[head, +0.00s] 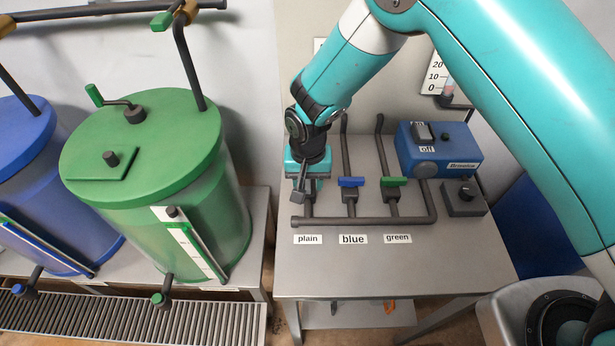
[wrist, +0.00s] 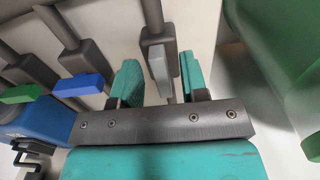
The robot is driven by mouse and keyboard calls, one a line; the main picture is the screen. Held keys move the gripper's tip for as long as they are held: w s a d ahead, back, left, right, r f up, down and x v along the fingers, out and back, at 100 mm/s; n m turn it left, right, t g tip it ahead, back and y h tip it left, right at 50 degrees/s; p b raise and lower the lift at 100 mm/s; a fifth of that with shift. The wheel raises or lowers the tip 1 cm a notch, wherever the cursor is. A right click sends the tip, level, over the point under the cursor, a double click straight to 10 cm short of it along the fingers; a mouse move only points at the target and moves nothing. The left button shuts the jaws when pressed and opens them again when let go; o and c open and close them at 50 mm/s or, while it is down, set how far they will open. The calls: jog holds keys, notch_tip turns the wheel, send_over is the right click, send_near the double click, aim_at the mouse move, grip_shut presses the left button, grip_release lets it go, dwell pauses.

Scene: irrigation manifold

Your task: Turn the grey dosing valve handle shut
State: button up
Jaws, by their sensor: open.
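The grey dosing valve handle (wrist: 157,66) shows in the wrist view, lying along its dark pipe. My gripper (wrist: 160,80) is open, with one teal finger on each side of the handle and a gap to both. In the head view my gripper (head: 305,182) points down over the valve behind the "plain" label (head: 307,239) and mostly hides the grey handle. The blue handle (head: 351,182) and the green handle (head: 394,182) lie across their pipes to the right.
A blue pump box (head: 440,150) and a small grey knob box (head: 464,197) stand right of the pipes. The bench front (head: 390,275) is clear. A green tank (head: 150,150) and a blue tank (head: 25,150) stand at the left.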

grip_shut()
